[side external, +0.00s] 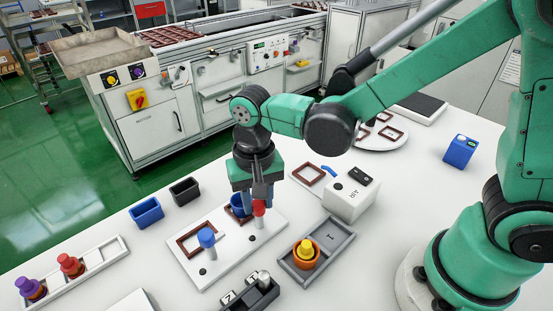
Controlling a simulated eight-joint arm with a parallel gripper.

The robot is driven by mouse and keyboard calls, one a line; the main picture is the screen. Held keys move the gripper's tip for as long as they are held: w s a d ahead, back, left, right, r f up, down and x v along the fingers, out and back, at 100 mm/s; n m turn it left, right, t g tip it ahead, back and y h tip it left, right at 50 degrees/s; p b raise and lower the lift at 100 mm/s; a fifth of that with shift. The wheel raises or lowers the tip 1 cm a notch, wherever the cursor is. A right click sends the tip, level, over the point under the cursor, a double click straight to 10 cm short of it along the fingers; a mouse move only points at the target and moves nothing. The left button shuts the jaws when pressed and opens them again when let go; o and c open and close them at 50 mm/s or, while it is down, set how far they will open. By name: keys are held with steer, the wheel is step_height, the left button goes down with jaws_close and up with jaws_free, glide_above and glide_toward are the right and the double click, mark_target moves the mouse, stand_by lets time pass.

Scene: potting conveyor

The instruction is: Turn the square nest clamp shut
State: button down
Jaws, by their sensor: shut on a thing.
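A white plate (228,255) on the table holds two nests. The left one has a brown square frame (188,240), with a blue-topped clamp knob (207,237) standing upright at its front right. The right one holds a blue round piece (238,206), partly hidden by my gripper. A red-topped clamp knob (259,208) stands upright beside it. My gripper (261,198) points down over the right nest, its fingers shut and apparently on the red knob's top. The exact contact is too small to make out. The blue knob is clear of my gripper.
A grey tray (332,262) with an orange and yellow piece stands right of the plate. A white box (350,197) stands behind it. A blue bin (146,212) and a black bin (185,190) stand left. A long rack (101,262) with knobbed pieces lies front left.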

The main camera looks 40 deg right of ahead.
mark_target(257, 203)
steer(key=n, duration=0.4)
steer(key=shift+n, duration=0.3)
steer(key=shift+a+n, duration=0.1)
steer(key=shift+n, duration=2.5)
steer(key=c, duration=0.6)
jaws_free()
steer(key=shift+r, duration=0.15)
steer(key=shift+r, duration=2.7)
